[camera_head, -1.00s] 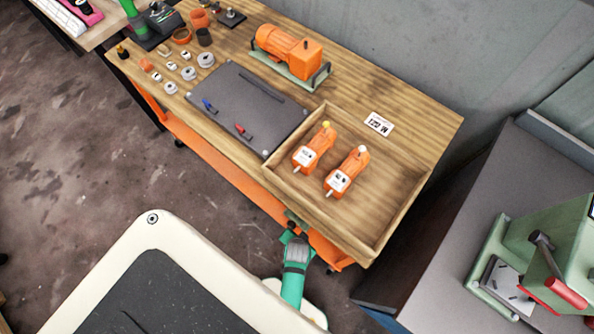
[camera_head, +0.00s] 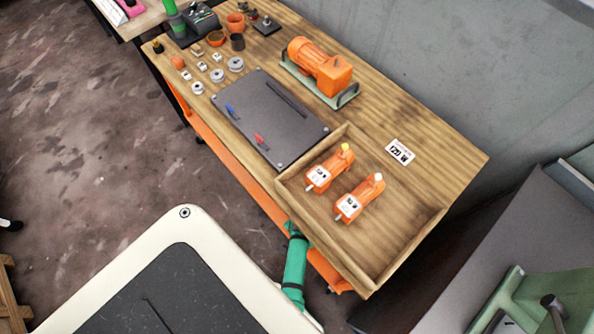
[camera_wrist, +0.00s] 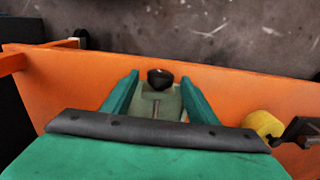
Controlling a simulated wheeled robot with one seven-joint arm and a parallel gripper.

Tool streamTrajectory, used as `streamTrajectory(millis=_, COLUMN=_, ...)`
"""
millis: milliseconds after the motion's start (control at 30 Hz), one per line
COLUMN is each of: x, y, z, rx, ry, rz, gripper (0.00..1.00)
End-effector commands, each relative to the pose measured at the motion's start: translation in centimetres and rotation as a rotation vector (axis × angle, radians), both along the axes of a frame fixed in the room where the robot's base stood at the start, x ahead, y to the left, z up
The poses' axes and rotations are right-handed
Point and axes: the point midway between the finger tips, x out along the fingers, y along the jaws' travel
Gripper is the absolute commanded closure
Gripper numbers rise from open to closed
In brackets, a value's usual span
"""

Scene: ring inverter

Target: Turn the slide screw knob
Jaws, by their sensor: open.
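In the wrist view, a small dark rounded knob (camera_wrist: 160,77) stands at the end of a thin rod on a pale green plate. My gripper (camera_wrist: 161,82) is open, with one green finger on each side of the knob. I cannot tell whether either finger touches it. In the head view, my green arm (camera_head: 295,262) reaches to the front side of the wooden workbench (camera_head: 436,150). The knob cannot be made out there, and my fingertips are not clear.
An orange surface (camera_wrist: 60,92) lies behind the knob, with a yellow round part (camera_wrist: 263,124) to its right. On the bench are a wooden tray (camera_head: 398,250) holding two orange motors (camera_head: 330,170), a dark mat (camera_head: 250,108) and a larger orange motor (camera_head: 322,66).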

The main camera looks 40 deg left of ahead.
Motion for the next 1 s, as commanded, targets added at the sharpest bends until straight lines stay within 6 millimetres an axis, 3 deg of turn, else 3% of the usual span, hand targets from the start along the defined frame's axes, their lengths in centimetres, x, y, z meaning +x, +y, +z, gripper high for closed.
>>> streamTrajectory(millis=200, x=-0.05, y=0.24, z=-1.23, rx=0.001, ry=0.0, rz=0.004, gripper=0.47)
streamTrajectory(millis=467, x=-0.05, y=0.22, z=-1.37, rx=0.001, ry=-0.001, rz=0.004, gripper=0.47)
streamTrajectory(millis=500, x=-0.05, y=0.22, z=-1.36, rx=0.001, ry=-0.001, rz=0.004, gripper=0.49)
streamTrajectory(millis=667, x=-0.05, y=0.21, z=-1.35, rx=0.001, ry=-0.001, rz=0.004, gripper=0.88)
streamTrajectory(millis=1000, x=-0.01, y=0.31, z=-1.32, rx=-0.031, ry=0.001, rz=0.004, gripper=0.88)
